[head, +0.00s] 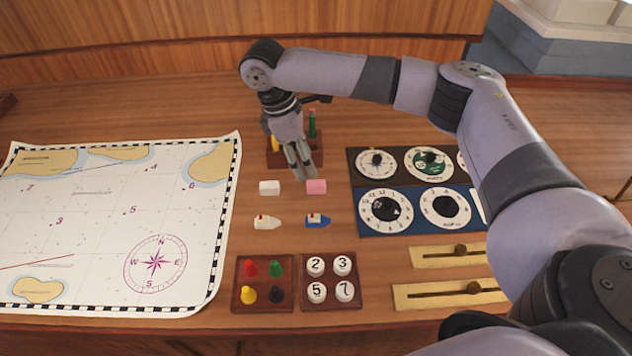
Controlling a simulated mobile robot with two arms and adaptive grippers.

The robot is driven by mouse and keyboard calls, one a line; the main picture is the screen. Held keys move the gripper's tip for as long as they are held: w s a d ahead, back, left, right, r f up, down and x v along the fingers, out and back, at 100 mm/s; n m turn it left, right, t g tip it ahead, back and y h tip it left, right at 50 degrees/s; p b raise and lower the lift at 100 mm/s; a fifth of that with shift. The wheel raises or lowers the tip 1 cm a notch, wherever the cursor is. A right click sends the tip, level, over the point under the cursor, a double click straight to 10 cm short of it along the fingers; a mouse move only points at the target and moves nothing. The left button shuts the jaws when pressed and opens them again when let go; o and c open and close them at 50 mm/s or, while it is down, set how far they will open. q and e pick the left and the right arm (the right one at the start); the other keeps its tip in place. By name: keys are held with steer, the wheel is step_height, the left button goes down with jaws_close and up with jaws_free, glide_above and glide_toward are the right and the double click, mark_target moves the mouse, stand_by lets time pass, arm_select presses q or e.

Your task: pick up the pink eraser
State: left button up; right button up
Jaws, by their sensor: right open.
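The pink eraser (316,187) lies flat on the wooden table, right of a white eraser (269,188). My right gripper (301,176) reaches down from above, just behind and a little left of the pink eraser. Its fingers point down and are open. The fingertips look close to the pink eraser's back left edge; I cannot tell whether they touch it. Nothing shows between the fingers. My left gripper is not in view.
A wooden holder (290,159) with upright coloured items stands behind the gripper. A chart (110,225) covers the left; dial panels (419,210) stand right. Trays of pegs (263,304) and number discs (331,304) sit in front.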

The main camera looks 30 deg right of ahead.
mark_target(316, 183)
steer(key=x, duration=0.3)
steer(key=shift+w, duration=0.1)
steer(key=x, duration=0.1)
steer(key=p+x, duration=0.1)
steer(key=x, duration=0.1)
steer(key=p+x, duration=0.1)
steer(key=shift+w+d+f, duration=0.1)
steer(key=shift+d+f, duration=0.2)
steer(key=shift+f, duration=0.25)
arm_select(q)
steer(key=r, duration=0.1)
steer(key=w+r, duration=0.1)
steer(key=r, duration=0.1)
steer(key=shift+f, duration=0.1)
arm_select(e)
steer(key=shift+c, duration=0.4)
jaws_close()
